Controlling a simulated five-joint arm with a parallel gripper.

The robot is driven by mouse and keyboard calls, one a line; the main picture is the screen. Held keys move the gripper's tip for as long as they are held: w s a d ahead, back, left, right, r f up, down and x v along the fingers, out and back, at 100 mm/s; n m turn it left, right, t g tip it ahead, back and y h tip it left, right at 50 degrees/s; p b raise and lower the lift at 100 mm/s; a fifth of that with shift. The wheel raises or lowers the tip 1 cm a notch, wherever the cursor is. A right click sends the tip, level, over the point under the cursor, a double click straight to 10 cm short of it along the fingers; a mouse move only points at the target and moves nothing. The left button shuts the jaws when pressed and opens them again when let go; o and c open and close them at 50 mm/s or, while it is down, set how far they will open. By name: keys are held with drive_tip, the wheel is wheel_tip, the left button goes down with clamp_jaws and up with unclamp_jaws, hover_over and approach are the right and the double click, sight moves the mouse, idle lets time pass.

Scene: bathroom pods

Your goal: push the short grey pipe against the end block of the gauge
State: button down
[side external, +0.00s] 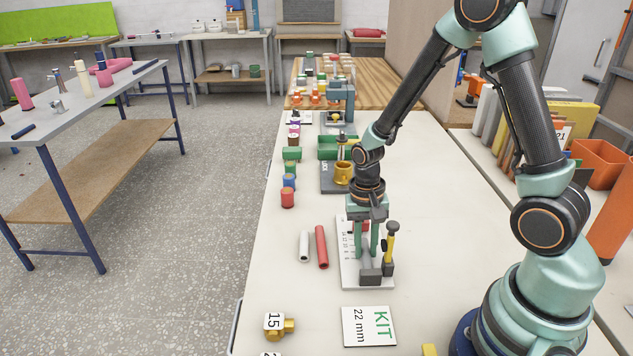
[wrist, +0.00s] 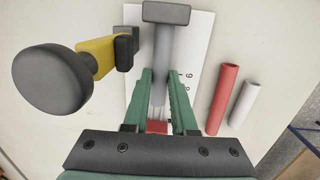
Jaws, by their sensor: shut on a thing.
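The gauge is a white board (side external: 350,268) marked with numbers; it also shows in the wrist view (wrist: 197,45). Its dark grey end block (side external: 370,276) stands at the near end, at the top of the wrist view (wrist: 166,12). My gripper (side external: 366,250) points down over the gauge, its green fingers closed on the short grey pipe (wrist: 162,60). The pipe lies lengthwise between the fingers and runs up toward the end block. I cannot tell whether they touch. A red piece (wrist: 157,127) shows between the finger bases. The fingers hide much of the pipe in the side view.
A yellow clamp with a dark knob (side external: 391,240) stands close beside the gauge and gripper. A red pipe (side external: 321,247) and a whitish pipe (side external: 304,246) lie on the other side.

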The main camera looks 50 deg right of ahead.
drive_tip(key=shift+s+a, duration=0.1)
drive_tip(key=shift+s, duration=0.05)
drive_tip(key=c, duration=0.6)
unclamp_jaws()
drive_tip(key=shift+c, duration=0.2)
wheel_tip(320, 180, up, 12)
drive_tip(key=w, duration=0.1)
drive_tip(key=shift+w, duration=0.1)
wheel_tip(320, 180, up, 12)
drive_tip(key=f+n+t, duration=0.1)
drive_tip(key=n+t, duration=0.6)
drive_tip(key=n, duration=0.2)
hover_over(368, 266)
drive_tip(key=shift+r, duration=0.25)
